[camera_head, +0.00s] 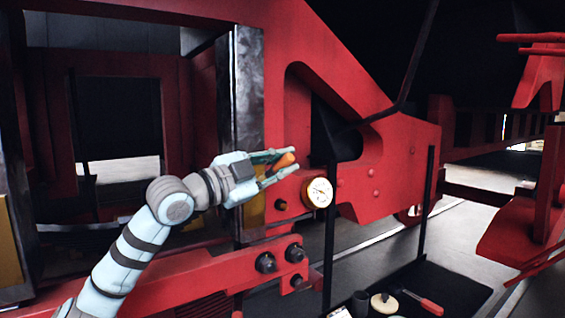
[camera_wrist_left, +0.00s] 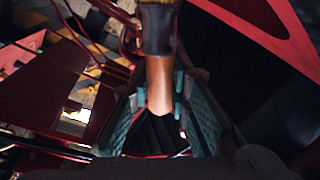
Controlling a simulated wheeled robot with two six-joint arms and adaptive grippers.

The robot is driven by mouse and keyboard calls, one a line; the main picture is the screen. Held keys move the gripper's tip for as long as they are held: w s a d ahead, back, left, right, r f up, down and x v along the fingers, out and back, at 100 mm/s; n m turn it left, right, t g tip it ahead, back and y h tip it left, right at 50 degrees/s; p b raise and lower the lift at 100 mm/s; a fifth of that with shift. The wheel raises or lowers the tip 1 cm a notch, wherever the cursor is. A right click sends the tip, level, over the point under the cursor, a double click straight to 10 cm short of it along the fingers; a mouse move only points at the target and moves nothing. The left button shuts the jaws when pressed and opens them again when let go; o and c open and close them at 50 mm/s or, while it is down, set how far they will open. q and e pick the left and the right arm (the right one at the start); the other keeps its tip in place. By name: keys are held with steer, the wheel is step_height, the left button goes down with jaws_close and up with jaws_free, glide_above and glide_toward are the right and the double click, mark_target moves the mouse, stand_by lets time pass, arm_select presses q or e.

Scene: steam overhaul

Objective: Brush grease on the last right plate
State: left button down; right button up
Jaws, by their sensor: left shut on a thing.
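My left gripper (camera_head: 277,168) is shut on a brush. Its orange-brown handle (camera_head: 285,160) shows between the fingers in the head view. In the left wrist view, the brush handle (camera_wrist_left: 159,80) stands between the green finger pads (camera_wrist_left: 160,108), with a dark band above it; its far end is cut off by the top edge. A tall dark grey metal plate (camera_head: 247,85) stands upright on the red frame, just behind and left of the gripper. A yellowish surface (camera_head: 251,217) shows below it. I cannot make out any grease. My right gripper is not in view.
Dark bolts (camera_head: 266,262) stick out below. A black tray (camera_head: 455,285) at the lower right holds a red-handled tool (camera_head: 424,304) and small containers (camera_head: 384,303). Dark posts rise beside it.

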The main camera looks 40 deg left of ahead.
arm_select(q)
step_height(320, 180, down, 11)
steer(key=b, duration=0.8)
steer(key=shift+r, duration=0.2)
steer(key=s+d+p, duration=0.1)
steer(key=d, duration=0.4)
steer(key=shift+s+d, duration=0.4)
